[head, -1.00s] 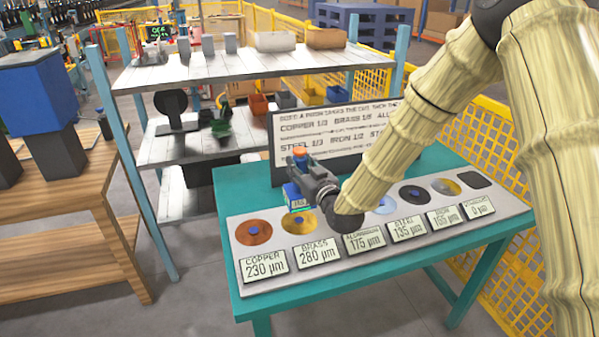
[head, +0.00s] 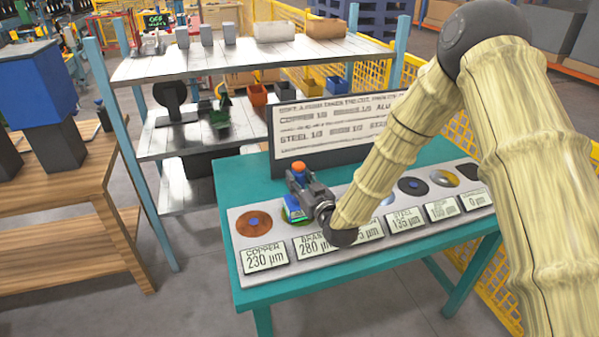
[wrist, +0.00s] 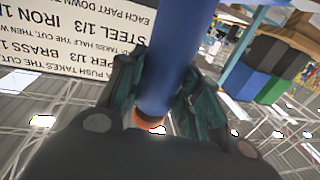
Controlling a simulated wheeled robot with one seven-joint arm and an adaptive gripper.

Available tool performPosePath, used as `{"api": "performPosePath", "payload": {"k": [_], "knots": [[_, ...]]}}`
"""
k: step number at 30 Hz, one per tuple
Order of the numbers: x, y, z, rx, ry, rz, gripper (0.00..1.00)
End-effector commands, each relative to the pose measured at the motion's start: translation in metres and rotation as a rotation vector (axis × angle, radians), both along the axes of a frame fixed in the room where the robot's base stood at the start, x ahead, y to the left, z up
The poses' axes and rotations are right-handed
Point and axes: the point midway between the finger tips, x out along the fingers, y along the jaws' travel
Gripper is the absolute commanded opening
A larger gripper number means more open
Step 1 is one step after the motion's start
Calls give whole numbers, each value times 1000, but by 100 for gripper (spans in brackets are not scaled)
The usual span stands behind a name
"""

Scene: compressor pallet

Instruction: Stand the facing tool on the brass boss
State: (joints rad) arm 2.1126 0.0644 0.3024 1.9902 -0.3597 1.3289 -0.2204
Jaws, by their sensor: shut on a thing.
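The facing tool (head: 293,211) has an orange top and a blue lower body, with some green showing near its foot. My gripper (head: 306,190) is shut on it and holds it roughly upright over the brass place on the plate. The brass boss (head: 284,213) is mostly hidden by the tool and gripper. I cannot tell whether the tool's foot touches it. In the wrist view, the two fingers flank the tool's blue shaft (wrist: 174,65), with an orange part (wrist: 148,119) at its end.
The light plate (head: 240,274) carries several round bosses and labels, with the copper disc (head: 253,222) left of the tool. A sign board (head: 330,138) stands behind on the teal table (head: 228,177). A shelf rack (head: 240,60) is behind, and a wooden bench (head: 70,180) is at left.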

Motion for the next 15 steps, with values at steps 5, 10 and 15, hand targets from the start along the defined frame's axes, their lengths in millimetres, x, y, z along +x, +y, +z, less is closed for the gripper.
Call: {"api": "performPosePath", "payload": {"k": [5,10,15], "knots": [[1,1,1,2,-6,0,0],[1,1,0,1,-5,1,0],[0,0,-4,0,-1,1,45]]}}
